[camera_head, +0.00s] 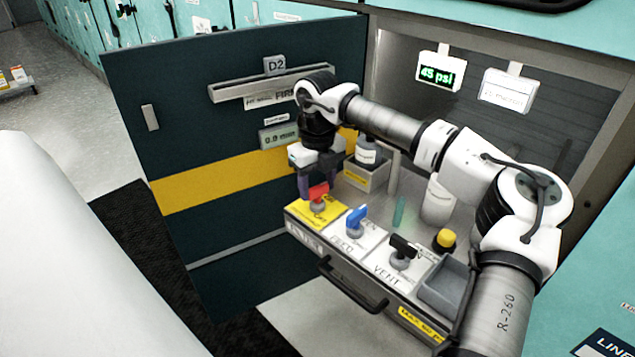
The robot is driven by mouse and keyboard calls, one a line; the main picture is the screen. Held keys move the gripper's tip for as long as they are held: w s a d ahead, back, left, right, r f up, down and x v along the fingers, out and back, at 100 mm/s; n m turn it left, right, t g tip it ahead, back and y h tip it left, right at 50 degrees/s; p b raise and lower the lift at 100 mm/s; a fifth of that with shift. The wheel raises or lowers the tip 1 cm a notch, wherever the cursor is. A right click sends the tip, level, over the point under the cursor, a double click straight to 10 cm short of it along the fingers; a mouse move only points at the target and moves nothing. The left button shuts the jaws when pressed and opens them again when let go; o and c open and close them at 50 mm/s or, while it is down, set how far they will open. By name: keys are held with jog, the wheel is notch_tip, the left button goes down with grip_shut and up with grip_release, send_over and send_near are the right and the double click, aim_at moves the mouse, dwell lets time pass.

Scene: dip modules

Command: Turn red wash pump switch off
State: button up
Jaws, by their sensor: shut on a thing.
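The red switch (318,191) stands on a yellow plate (328,213) at the left end of a panel in the open cabinet. My gripper (318,187) points down over it, with its dark fingers at the red handle, and appears shut on it. The fingers partly cover the handle, so its exact angle is hard to tell. The word on the yellow plate is too small to read surely.
A blue switch (356,220) and a black switch (403,247) stand to the right on the same panel. A yellow knob (445,239), a white bottle (437,200) and a grey bin (447,287) are farther right. The dark D2 door (215,135) stands open behind my gripper.

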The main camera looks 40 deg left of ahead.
aim_at(317, 186)
jog(key=m, duration=0.4)
jog(key=shift+m, duration=0.3)
jog(key=m, duration=0.3)
jog(key=shift+m, duration=0.3)
jog(key=m+b, duration=0.1)
jog(key=m, duration=0.2)
jog(key=shift+m, duration=0.3)
jog(key=shift+m+b, duration=0.35)
jog(key=shift+m, duration=1.65)
jog(key=o, duration=1)
jog(key=shift+r, duration=0.15)
notch_tip(317, 186, up, 14)
jog(key=shift+f+p, duration=0.2)
jog(key=shift+p, duration=0.4)
